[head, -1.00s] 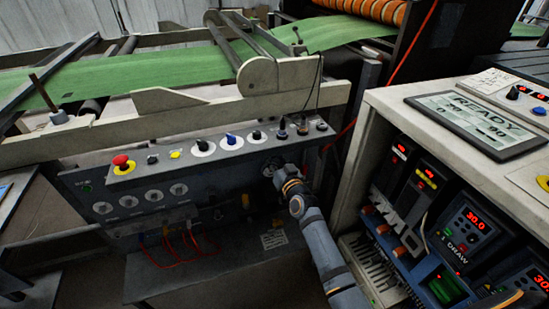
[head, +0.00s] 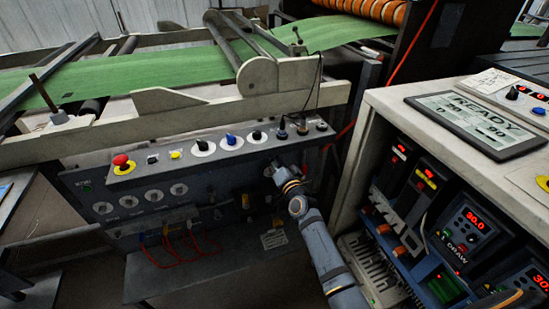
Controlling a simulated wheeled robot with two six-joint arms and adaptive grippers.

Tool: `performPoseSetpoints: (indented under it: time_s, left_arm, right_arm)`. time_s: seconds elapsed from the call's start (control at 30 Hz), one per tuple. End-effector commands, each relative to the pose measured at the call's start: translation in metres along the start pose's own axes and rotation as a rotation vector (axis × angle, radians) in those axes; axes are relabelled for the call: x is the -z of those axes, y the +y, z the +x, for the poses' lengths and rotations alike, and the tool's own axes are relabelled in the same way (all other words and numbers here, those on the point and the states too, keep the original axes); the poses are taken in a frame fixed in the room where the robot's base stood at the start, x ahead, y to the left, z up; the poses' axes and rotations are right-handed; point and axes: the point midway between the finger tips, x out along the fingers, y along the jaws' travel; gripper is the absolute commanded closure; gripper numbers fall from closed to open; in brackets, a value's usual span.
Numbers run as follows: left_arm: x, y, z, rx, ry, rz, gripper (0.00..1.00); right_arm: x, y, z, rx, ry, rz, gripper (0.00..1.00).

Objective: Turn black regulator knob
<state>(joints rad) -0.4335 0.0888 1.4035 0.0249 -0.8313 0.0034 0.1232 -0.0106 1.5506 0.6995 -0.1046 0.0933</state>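A grey control panel (head: 140,177) carries a row of knobs on its sloped top. Among them are a black knob (head: 203,146) on a white disc, a blue knob (head: 231,139) and another black knob (head: 257,135). I cannot tell which one is the black regulator knob. My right arm reaches in from the lower right. Its gripper (head: 275,168) is at the panel's front face, below the right part of the knob row. The fingertips are small and dark, so their opening and any contact are unclear. The arm hides whatever is directly behind it. My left gripper is not in view.
A red emergency button (head: 120,161) sits at the panel's left end. Several round dials line the front face, with red cables (head: 178,240) below. A beige cabinet (head: 375,130) with displays stands close right of the arm. Green web (head: 130,75) runs behind.

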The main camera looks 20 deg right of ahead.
Motion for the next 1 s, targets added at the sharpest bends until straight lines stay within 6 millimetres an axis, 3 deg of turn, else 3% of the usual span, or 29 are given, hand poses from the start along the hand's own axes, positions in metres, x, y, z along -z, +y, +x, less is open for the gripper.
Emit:
performPoseSetpoints:
  time_s: [0.6, 0.63, 0.7, 0.8, 1.0]
  left_arm:
    - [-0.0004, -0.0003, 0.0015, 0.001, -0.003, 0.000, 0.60]
    - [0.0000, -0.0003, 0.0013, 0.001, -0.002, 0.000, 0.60]
    - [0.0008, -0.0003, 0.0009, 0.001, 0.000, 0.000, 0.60]
    - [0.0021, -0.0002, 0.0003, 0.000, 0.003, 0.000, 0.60]
    - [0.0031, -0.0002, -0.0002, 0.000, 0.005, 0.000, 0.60]
  right_arm:
    - [-0.0005, 0.0006, -0.0002, 0.000, 0.002, 0.050, 1.00]
    - [-0.0005, 0.0007, -0.0002, 0.000, 0.002, 0.050, 0.68]
    - [-0.0005, 0.0007, -0.0002, 0.000, 0.002, 0.050, 0.59]
    - [-0.0004, 0.0006, -0.0002, 0.000, 0.002, 0.050, 0.47]
    - [-0.0002, 0.0004, -0.0001, 0.000, 0.002, 0.050, 0.47]
